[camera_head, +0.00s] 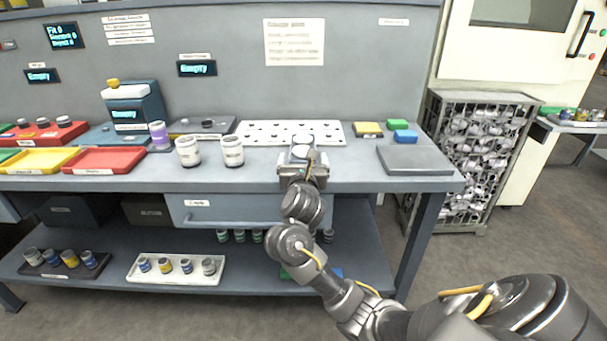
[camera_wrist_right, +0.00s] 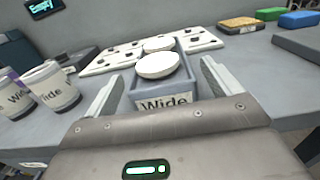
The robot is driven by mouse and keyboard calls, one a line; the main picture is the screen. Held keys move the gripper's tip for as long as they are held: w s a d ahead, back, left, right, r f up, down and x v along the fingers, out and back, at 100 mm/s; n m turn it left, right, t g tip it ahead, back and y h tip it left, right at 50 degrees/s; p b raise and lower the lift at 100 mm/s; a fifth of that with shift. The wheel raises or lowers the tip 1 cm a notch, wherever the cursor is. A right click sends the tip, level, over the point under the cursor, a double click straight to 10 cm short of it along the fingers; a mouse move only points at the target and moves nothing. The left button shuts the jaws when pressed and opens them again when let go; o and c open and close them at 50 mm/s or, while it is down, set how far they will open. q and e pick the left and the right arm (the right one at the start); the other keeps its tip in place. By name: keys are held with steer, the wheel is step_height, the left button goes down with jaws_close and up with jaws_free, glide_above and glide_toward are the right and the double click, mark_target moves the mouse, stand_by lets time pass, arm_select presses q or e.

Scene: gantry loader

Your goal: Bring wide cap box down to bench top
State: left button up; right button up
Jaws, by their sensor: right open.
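The wide cap box (camera_wrist_right: 140,87) is a small grey open box with a "Wide" label on its near face and round white caps in it. In the head view the box (camera_head: 303,152) is at the bench's front half, partly hidden by my right gripper (camera_head: 303,168). In the right wrist view my right gripper (camera_wrist_right: 159,82) is open, with one finger on each side of the box and a gap showing at both sides. The box looks upright and at bench top (camera_head: 350,178) level; its underside is hidden. My left gripper is not in view.
Two white jars (camera_head: 210,152) stand left of the box. A white holed board (camera_head: 255,132) lies behind it. A grey pad (camera_head: 414,160) and yellow, green and blue blocks (camera_head: 385,130) are to the right. Bare bench top lies between box and pad.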

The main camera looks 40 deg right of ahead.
steer(key=v, duration=1)
steer(key=s+a+f+n+g+y, duration=0.1)
steer(key=a+f+n+y, duration=0.2)
steer(key=f+n, duration=0.75)
steer(key=s+a+f+n+g+y, duration=0.2)
steer(key=a+f+n+y, duration=0.1)
steer(key=f+n, duration=0.7)
steer(key=s+a+f+n+g+y, duration=0.1)
steer(key=a+f+n+y, duration=0.2)
steer(key=f+n, duration=0.7)
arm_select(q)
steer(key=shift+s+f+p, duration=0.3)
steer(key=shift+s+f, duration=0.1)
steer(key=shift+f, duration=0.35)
arm_select(e)
steer(key=s+a+f+n+g+y, duration=0.2)
steer(key=s+f+n+g, duration=0.5)
steer(key=s+f+n, duration=0.8)
steer(key=s+a+f, duration=0.1)
steer(key=s+f, duration=0.5)
steer(key=s, duration=0.2)
steer(key=shift+s+f+g, duration=0.25)
steer(key=shift+g, duration=0.15)
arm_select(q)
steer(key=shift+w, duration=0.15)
